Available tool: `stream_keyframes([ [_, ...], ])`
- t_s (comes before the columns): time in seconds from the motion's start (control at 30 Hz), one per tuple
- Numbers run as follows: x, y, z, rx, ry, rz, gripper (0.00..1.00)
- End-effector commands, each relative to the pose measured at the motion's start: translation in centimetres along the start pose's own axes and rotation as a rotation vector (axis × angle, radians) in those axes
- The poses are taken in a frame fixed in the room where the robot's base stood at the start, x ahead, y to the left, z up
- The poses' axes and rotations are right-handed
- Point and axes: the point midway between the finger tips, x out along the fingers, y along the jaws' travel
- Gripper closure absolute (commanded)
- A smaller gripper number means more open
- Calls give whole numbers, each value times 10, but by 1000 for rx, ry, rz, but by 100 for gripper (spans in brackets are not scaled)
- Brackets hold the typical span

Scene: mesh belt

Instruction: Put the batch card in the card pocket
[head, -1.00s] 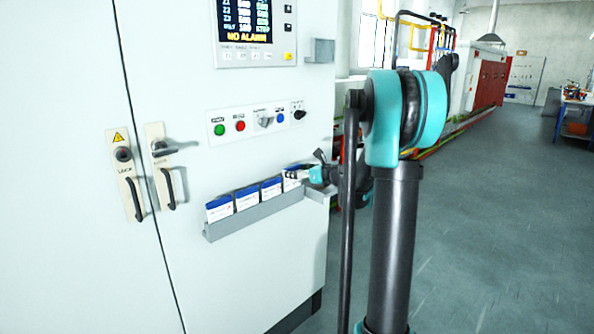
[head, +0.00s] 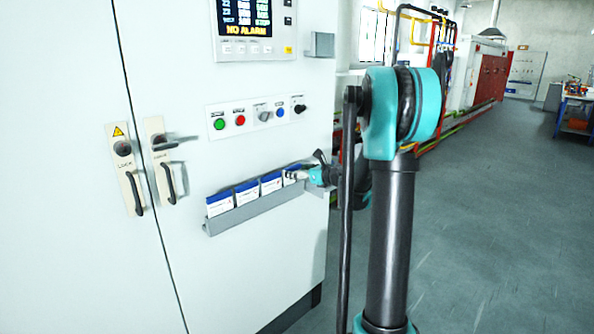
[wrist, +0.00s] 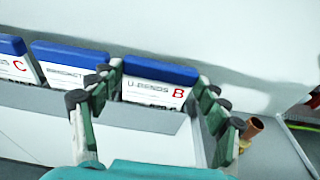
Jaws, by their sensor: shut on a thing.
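The batch card marked B (wrist: 160,75), white with a blue top edge, stands at the right end of a grey rack (head: 250,213) on the cabinet front. In the wrist view my gripper (wrist: 160,88) has one finger at each side edge of this card and is shut on it. The card's lower part is hidden behind the rack's front wall, so it appears to be still in the rack. In the head view my gripper (head: 298,175) covers part of the card. A small grey holder (head: 320,44) is fixed beside the display; I cannot tell whether it is the card pocket.
Other blue-topped cards (head: 247,193) stand to the left in the rack, one marked C (wrist: 15,62). Above are buttons and switches (head: 260,115) and a display (head: 245,20). Door handles (head: 165,160) stick out at left. Open floor (head: 500,220) lies right of the cabinet.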

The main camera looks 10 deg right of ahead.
Motion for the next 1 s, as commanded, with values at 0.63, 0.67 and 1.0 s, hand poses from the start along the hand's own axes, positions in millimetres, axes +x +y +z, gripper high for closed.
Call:
stream_keyframes([
  [0.63,-3,0,-1,0,0,0,1],
  [0.67,-5,0,-1,0,0,0,1],
  [1.0,-66,-1,-1,0,0,-4,1],
])
